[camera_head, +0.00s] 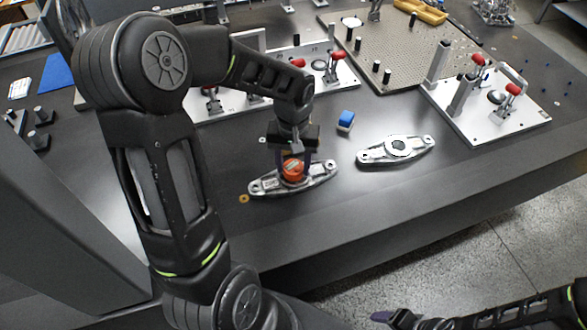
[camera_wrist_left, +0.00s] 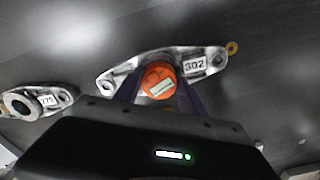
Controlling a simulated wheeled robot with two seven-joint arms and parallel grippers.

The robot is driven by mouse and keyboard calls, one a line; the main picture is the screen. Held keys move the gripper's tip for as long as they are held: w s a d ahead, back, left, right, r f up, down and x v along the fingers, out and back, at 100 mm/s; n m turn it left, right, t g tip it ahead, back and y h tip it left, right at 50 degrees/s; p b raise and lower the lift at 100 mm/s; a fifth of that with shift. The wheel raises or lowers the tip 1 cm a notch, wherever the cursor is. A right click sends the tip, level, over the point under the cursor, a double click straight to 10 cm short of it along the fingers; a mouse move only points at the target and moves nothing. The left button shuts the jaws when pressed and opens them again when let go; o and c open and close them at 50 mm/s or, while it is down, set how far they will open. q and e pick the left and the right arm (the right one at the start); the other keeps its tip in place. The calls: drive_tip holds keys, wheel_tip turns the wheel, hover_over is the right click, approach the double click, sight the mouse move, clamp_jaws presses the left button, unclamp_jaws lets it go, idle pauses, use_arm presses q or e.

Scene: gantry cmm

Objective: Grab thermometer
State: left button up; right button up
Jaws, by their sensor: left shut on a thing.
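The thermometer, a round orange piece with a small pale display (camera_head: 293,170), sits at the middle of a silver metal casting (camera_head: 323,178). In the left wrist view the orange thermometer (camera_wrist_left: 158,82) is between my two dark purple fingers, over the casting labelled 302 (camera_wrist_left: 196,66). My left gripper (camera_head: 293,163) points down from above and is shut on the thermometer. I cannot tell whether the thermometer is clear of the casting. My right gripper (camera_head: 383,317) shows only in part at the bottom edge of the head view, and its jaws cannot be made out.
A second silver casting (camera_head: 372,155) lies to the right, labelled 275 in the left wrist view (camera_wrist_left: 47,100). Fixture plates with red-handled clamps (camera_head: 485,112) and a perforated plate (camera_head: 400,45) fill the back. The dark table's front strip is clear.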

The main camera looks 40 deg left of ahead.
sight(293, 168)
use_arm(q)
drive_tip(key=c, duration=0.7)
drive_tip(key=shift+c, duration=0.2)
wheel_tip(293, 168, up, 10)
idle(0.7)
